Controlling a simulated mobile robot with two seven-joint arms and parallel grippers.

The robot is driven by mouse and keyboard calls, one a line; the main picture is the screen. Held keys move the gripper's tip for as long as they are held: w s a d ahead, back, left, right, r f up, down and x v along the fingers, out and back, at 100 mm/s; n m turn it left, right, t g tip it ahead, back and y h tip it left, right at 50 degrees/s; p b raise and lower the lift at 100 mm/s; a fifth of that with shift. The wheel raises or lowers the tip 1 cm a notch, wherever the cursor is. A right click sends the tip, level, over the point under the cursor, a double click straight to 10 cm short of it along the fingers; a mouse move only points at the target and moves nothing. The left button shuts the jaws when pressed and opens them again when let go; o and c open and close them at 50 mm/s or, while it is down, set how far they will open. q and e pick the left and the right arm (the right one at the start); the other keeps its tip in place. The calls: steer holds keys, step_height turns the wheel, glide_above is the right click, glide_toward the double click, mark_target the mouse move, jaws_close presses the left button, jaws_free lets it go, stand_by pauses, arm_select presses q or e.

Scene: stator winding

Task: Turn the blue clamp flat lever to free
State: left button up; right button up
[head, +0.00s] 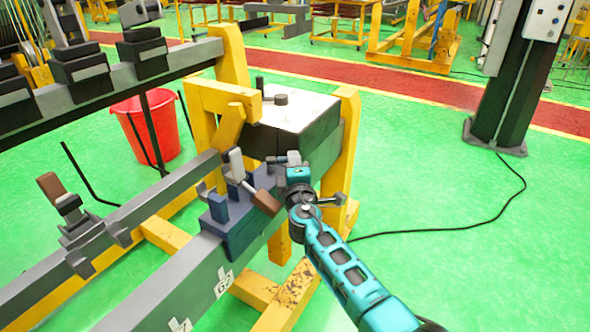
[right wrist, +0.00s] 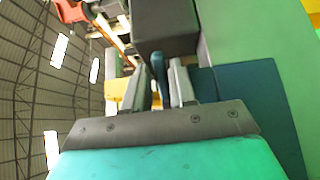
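The blue clamp (head: 231,222) sits on the grey beam of the yellow stand, left of my right gripper in the head view. A grey flat piece (head: 234,166) stands up at its top, and a brown-ended lever (head: 266,202) slants down to its right. My right gripper (head: 278,160) is just right of the clamp's upper part, and its teal wrist partly covers that area. In the right wrist view the two grey fingers (right wrist: 161,88) stand apart with a narrow dark blue piece (right wrist: 158,68) between them. Whether they press on it is unclear. My left gripper is out of view.
A dark block (head: 292,115) with a pale top stands right behind the clamp. Another grey clamp with a brown handle (head: 50,186) is on the left beam. A red bucket (head: 147,127) stands behind the beams.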

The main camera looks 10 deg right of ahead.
steer(key=s+p, duration=0.3)
steer(key=s, duration=1)
steer(key=shift+a+p, duration=0.3)
steer(key=shift+a, duration=0.1)
